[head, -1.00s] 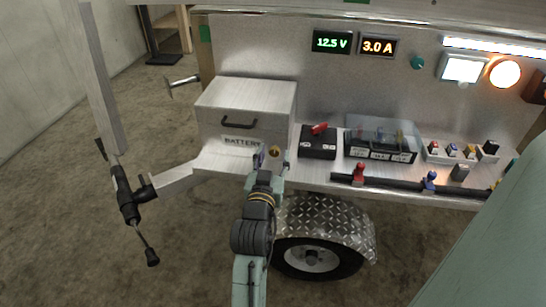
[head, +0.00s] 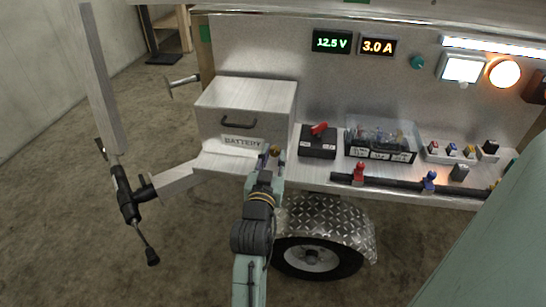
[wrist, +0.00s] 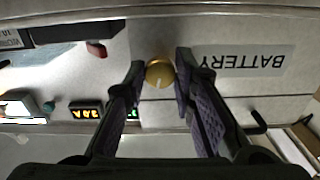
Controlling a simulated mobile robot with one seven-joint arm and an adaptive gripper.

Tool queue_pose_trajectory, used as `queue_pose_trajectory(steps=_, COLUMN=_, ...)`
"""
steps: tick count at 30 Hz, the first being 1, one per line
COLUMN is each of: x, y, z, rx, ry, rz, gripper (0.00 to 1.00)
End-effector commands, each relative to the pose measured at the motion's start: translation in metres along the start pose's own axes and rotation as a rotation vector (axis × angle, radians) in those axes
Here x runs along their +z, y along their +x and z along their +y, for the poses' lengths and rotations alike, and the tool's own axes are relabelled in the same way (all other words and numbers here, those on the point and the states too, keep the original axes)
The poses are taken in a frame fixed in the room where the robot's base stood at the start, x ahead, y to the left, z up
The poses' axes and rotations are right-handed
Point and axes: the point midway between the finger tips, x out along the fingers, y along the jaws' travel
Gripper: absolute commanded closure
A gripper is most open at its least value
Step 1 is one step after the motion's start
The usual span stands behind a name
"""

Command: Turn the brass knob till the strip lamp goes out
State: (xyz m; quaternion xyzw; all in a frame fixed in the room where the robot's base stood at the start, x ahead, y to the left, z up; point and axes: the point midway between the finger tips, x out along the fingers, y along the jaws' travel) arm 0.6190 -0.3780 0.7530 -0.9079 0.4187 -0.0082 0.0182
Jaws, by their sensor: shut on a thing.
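The brass knob (head: 277,150) sits at the lower right of the battery box front in the head view. In the wrist view the knob (wrist: 159,72) shows round and gold, with a pale mark on its face. My gripper (head: 270,158) reaches up to it from below and is shut on it, one finger on each side. The strip lamp (head: 494,47) at the upper right is lit white.
The battery box (head: 246,93) with its dark handle stands left. Right of it are a black box with a red switch (head: 318,142), a clear-covered fuse box (head: 380,151) and several small coloured parts. A square lamp (head: 461,68) and round lamp (head: 504,73) also glow.

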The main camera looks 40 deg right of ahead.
Motion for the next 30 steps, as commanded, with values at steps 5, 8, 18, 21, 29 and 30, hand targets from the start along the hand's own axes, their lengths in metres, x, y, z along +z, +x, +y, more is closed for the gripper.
queue_pose_trajectory(steps=5, x=-0.0015, y=0.0000, z=-0.0029, rx=-0.005, ry=0.165, rz=0.000, gripper=1.00)
queue_pose_trajectory(steps=8, x=-0.0008, y=0.0000, z=-0.0029, rx=-0.005, ry=0.271, rz=0.000, gripper=1.00)
queue_pose_trajectory(steps=18, x=-0.0012, y=0.0003, z=-0.0007, rx=-0.001, ry=0.400, rz=0.002, gripper=1.00)
queue_pose_trajectory(steps=21, x=-0.0012, y=0.0003, z=-0.0007, rx=-0.001, ry=0.398, rz=0.002, gripper=1.00)
queue_pose_trajectory(steps=29, x=-0.0010, y=0.0002, z=-0.0008, rx=-0.001, ry=0.397, rz=0.002, gripper=0.63)
queue_pose_trajectory(steps=30, x=-0.0009, y=0.0002, z=-0.0007, rx=0.000, ry=0.397, rz=0.001, gripper=0.61)
